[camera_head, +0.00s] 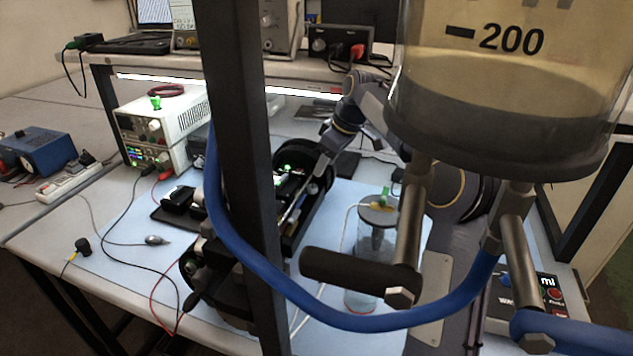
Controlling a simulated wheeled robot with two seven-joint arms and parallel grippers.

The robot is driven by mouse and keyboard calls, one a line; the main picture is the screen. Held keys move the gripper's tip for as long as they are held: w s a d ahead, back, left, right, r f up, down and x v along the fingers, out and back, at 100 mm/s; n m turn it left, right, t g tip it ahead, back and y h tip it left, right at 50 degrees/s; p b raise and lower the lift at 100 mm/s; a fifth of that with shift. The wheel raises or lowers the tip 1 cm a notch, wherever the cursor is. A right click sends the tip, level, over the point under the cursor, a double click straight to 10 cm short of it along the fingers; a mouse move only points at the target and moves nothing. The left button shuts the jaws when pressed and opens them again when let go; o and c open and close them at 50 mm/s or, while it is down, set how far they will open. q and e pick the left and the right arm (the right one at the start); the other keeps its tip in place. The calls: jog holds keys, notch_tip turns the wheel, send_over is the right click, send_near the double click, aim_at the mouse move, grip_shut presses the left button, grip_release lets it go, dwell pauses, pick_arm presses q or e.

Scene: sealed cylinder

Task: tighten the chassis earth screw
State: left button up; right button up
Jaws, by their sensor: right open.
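A dark open chassis (291,222) with round black ends lies on the blue mat (133,211); small green lights and boards show inside its far part. A dark upright post and a blue hose in front hide much of its middle and near part. My right gripper (322,150) is at the chassis's far end, reaching down toward the inside, open. It is small and partly blurred into the dark background, so I cannot tell whether it touches anything. The earth screw is too small to make out. My left gripper is not in view.
A large graduated cylinder (505,90), its blue hose (330,315) and the post (243,120) block the foreground. A clear jar (372,245) stands right of the chassis. A power supply (160,120) and blue box (38,150) stand left; cables cross the mat.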

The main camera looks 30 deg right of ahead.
aim_at(314, 187)
jog(key=x, duration=0.7)
jog(key=shift+a+f, duration=0.1)
jog(key=shift+f, duration=0.2)
jog(key=shift+c, duration=0.2)
